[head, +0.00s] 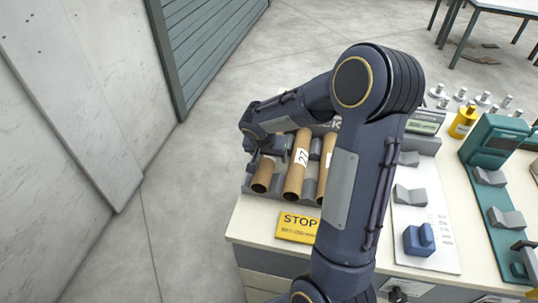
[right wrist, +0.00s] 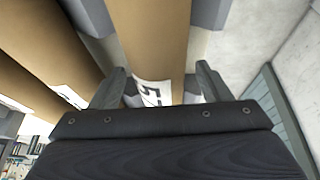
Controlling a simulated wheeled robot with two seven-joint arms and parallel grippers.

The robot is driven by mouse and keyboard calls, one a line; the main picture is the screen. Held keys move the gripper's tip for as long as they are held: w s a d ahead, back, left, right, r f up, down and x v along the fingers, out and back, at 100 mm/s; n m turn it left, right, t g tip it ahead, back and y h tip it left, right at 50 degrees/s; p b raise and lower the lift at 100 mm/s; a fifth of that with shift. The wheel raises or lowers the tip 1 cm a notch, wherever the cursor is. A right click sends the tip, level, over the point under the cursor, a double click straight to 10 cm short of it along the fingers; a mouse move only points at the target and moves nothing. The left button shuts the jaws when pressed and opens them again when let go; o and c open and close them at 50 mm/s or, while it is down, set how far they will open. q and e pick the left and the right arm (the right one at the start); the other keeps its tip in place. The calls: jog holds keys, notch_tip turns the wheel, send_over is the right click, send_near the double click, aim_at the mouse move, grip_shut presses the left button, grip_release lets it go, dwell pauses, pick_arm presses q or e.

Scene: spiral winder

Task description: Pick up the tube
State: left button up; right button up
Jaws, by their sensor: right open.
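Several brown cardboard tubes lie side by side in a grey rack on the bench. The leftmost tube (head: 262,177) is partly covered by my right gripper (head: 266,155). The tube beside it (head: 295,180) has a white label reading 27. A third tube (head: 325,172) is mostly hidden by my right arm. In the right wrist view, a tube with a white label (right wrist: 155,40) runs between the two open fingers of my right gripper (right wrist: 163,85). Another tube (right wrist: 45,50) lies to its left. I cannot tell whether the fingers touch the tube. My left gripper is out of view.
A yellow STOP sign (head: 297,227) lies in front of the rack. To the right are a white panel with grey supports and a blue block (head: 419,240), and a teal machine (head: 490,140). Clear floor (head: 190,220) lies left of the bench.

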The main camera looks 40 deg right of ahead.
jog(key=c, duration=1.1)
jog(key=shift+r, duration=0.1)
